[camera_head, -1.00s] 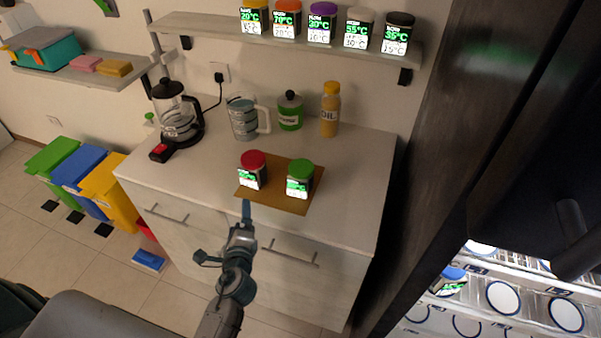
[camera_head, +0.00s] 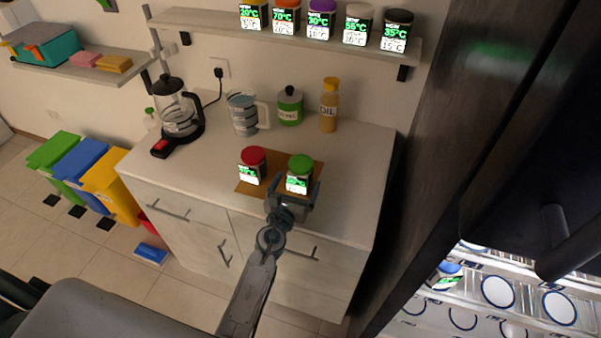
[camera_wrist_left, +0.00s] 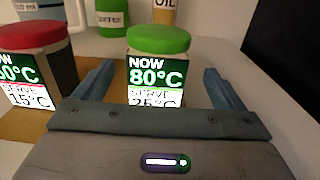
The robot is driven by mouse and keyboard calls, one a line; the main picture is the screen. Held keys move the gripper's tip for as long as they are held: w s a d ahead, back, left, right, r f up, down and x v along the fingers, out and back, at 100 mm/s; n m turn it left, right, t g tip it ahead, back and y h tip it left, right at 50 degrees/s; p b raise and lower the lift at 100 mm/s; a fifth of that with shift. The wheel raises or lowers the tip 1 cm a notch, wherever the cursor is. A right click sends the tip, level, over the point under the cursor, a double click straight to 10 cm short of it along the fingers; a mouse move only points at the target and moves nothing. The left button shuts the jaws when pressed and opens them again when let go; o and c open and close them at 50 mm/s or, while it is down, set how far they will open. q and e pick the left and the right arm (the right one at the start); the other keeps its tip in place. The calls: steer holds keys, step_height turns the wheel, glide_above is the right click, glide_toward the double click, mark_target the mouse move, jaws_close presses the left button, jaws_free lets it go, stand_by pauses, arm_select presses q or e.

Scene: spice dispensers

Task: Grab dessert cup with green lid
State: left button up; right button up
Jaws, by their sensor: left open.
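The dessert cup with the green lid (camera_head: 300,167) stands upright on a brown mat (camera_head: 247,189) on the counter. In the left wrist view the green-lidded cup (camera_wrist_left: 157,68) has a lit label reading "NOW 80°C". My left gripper (camera_head: 294,192) is open at the near side of this cup. In the left wrist view its two blue fingers (camera_wrist_left: 160,84) point forward on either side of the cup, with space on both sides. A red-lidded cup (camera_head: 253,165) stands to the left on the same mat. My right gripper is not in view.
Behind the mat stand a coffee press (camera_head: 180,108), a mug (camera_head: 242,113), a green jar (camera_head: 290,106) and an oil bottle (camera_head: 329,105). A shelf (camera_head: 200,19) above bears several lidded jars. A dark cabinet (camera_head: 440,150) borders the counter's right.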

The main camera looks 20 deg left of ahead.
mark_target(301, 171)
arm_select(q)
steer(key=w, duration=0.5)
steer(key=shift+a+r, duration=0.1)
steer(key=shift+a, duration=0.05)
steer(key=shift+r, duration=0.1)
steer(key=shift+c, duration=0.6)
steer(key=c, duration=1.1)
